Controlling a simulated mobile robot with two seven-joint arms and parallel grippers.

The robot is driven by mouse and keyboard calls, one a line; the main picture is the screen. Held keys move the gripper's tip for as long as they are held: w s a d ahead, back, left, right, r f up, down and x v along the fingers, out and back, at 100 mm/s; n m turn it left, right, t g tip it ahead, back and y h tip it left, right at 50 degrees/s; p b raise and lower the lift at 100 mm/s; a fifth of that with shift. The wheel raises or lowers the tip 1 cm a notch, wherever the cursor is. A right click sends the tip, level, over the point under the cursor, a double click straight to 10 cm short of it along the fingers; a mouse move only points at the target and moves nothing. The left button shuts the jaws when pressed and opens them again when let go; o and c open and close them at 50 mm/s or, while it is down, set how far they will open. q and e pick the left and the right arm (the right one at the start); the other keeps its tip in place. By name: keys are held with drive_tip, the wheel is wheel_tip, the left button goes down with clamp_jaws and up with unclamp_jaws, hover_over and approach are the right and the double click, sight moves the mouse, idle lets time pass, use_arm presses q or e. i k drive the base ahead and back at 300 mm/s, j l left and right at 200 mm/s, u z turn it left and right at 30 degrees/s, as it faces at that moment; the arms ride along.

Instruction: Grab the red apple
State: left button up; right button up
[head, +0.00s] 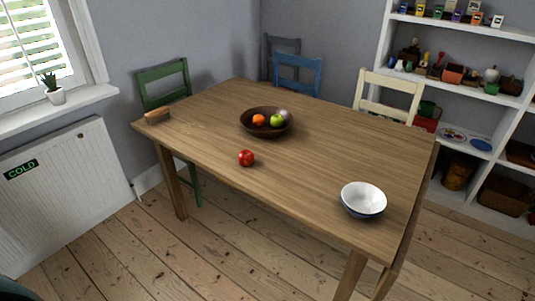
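The red apple (246,158) sits on the wooden table (312,165), near the long edge closest to me. It stands alone, with bare tabletop around it, in front of the dark fruit bowl. No gripper shows in the head view, so I cannot see whether either one is open or shut. The apple is fully in sight, and nothing covers it.
A dark brown bowl (248,128) holds an orange and a green apple. A white-and-blue bowl (363,200) stands at the table's right. A brush (157,116) lies at the left corner. Chairs stand around the far sides. Floorboards (230,250) in front are clear.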

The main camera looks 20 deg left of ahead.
sight(246, 158)
drive_tip(key=u, duration=0.65)
drive_tip(key=z, duration=0.35)
drive_tip(key=i+j+z, duration=0.15)
drive_tip(key=z, duration=0.25)
drive_tip(key=i+j+z, duration=0.15)
drive_tip(key=z, duration=0.25)
drive_tip(key=i+j+z, duration=0.1)
drive_tip(key=j+z, duration=0.3)
drive_tip(key=i+j+z, duration=0.1)
drive_tip(key=j, duration=0.2)
drive_tip(key=i+j, duration=0.1)
drive_tip(key=j, duration=0.25)
drive_tip(key=j+z, duration=0.15)
drive_tip(key=j, duration=0.15)
drive_tip(key=i, duration=0.05)
